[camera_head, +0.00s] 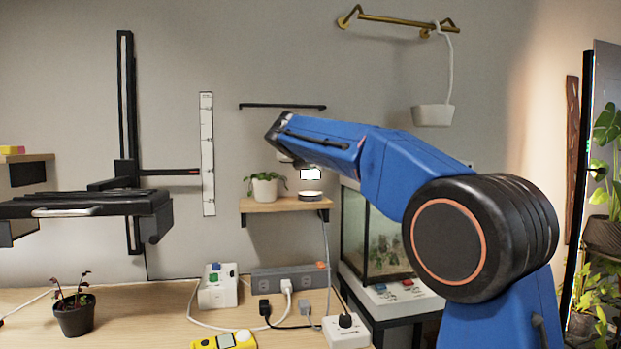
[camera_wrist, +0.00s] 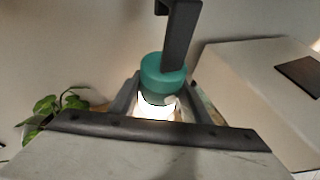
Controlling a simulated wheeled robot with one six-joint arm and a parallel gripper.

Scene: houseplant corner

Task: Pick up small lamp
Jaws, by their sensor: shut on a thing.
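The small lamp shows in the wrist view as a teal part (camera_wrist: 163,75) with a bright white glow (camera_wrist: 155,106) below it. My gripper (camera_wrist: 158,96) is shut on it, with a finger on either side. In the head view the lit white part (camera_head: 311,174) shows just under the end of my arm, above a round pale base (camera_head: 311,195) at the wooden wall shelf (camera_head: 262,205). My arm hides the lamp's upper part and most of the gripper there. I cannot tell whether the base touches the shelf.
A potted plant (camera_head: 265,188) stands left of the lamp on the shelf. A thin black ledge (camera_head: 282,106) is on the wall above. A glass tank (camera_head: 385,240) stands to the right. Power strips, cables and a small dark pot (camera_head: 74,316) are on the table below.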

